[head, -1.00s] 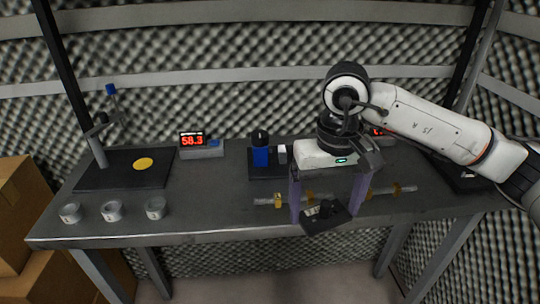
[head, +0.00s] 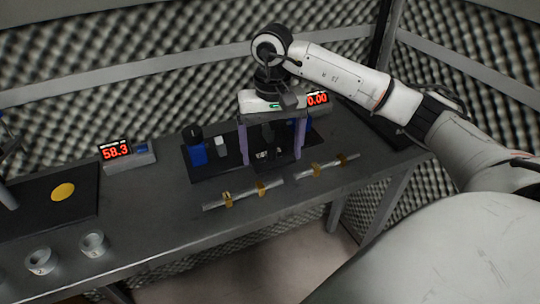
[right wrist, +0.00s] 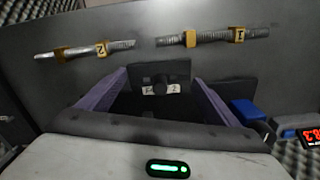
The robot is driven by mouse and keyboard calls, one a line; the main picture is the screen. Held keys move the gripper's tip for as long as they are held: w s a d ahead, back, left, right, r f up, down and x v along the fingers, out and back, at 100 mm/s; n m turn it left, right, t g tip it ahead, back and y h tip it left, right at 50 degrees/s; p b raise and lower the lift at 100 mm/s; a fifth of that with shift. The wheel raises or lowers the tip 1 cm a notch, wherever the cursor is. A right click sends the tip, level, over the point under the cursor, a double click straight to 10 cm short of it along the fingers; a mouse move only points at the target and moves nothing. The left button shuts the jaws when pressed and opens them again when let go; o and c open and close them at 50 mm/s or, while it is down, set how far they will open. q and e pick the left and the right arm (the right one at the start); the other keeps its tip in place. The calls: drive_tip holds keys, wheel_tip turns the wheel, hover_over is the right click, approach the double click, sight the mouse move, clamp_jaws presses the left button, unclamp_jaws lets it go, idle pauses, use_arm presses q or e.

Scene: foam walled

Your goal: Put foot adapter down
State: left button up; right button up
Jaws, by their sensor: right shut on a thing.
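My right gripper (head: 271,158) is shut on the foot adapter (head: 262,166), a dark plate with a small white label and a round black knob. In the head view it is over the right part of the black mat (head: 205,174) at the back of the table. I cannot tell whether the plate touches the mat. In the right wrist view the adapter (right wrist: 180,72) sits between the two purple fingers of the gripper (right wrist: 155,92), its label facing the camera.
A blue block with a black top (head: 197,152) and a white block (head: 221,147) stand on the mat, left of the gripper. Two rods (head: 243,193) (head: 327,166) with yellow clips lie in front. A display (head: 117,151) reads 58.3; another (head: 317,99) reads 0.00 behind the gripper.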

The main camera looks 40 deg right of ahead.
wheel_tip(320, 180, down, 2)
drive_tip(key=shift+f, duration=0.15)
use_arm(q)
drive_tip(key=shift+w+r, duration=0.1)
drive_tip(key=shift+w, duration=0.1)
use_arm(e)
drive_tip(key=shift+f, duration=0.1)
drive_tip(key=shift+f, duration=0.15)
drive_tip(key=o, duration=1)
use_arm(q)
drive_tip(key=shift+w+r, duration=0.1)
drive_tip(key=shift+w, duration=0.1)
use_arm(e)
drive_tip(key=shift+o, duration=0.2)
